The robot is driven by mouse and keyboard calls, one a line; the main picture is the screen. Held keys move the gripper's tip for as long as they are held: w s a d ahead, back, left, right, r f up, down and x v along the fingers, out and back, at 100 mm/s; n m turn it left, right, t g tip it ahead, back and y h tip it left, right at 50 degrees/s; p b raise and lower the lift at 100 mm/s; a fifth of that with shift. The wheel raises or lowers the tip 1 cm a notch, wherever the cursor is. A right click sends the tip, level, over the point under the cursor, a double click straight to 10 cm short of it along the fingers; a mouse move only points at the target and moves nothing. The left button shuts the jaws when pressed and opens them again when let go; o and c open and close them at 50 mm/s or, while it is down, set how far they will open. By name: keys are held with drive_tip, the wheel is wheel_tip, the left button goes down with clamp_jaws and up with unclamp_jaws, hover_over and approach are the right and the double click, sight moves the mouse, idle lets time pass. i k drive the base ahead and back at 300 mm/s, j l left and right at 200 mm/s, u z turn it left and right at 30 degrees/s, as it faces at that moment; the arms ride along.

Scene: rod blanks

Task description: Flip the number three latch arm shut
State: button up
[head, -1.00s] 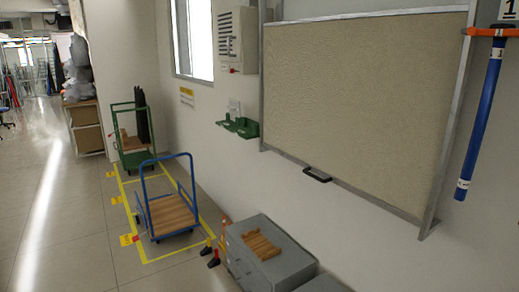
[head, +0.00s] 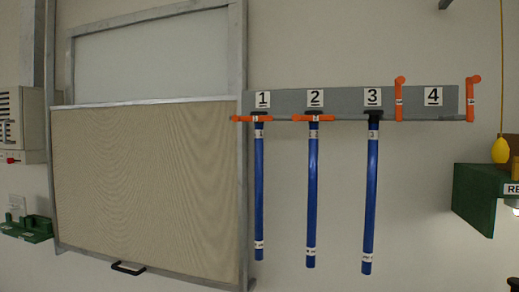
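The number three latch arm (head: 399,99) is orange and stands upright just right of the number 3 label (head: 373,97), swung clear of the rod. The blue rod (head: 370,195) under label 3 hangs straight down, its black top end (head: 375,117) at the lower edge of the grey rack (head: 345,101). The number one latch arm (head: 246,119) and number two latch arm (head: 313,118) lie level across their rods. The number four latch arm (head: 472,99) stands upright, with no rod under label 4 (head: 433,96). My gripper is not in view.
A beige panel (head: 145,190) in a metal frame is left of the rack. A green box (head: 474,198) and a yellow bulb-shaped thing (head: 500,150) on a cord are at the right. The wall below label 4 is bare.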

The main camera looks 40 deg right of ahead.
sight(400, 80)
drive_tip(key=l+z, duration=0.2)
drive_tip(key=z, duration=1.65)
drive_tip(key=k+l, duration=0.05)
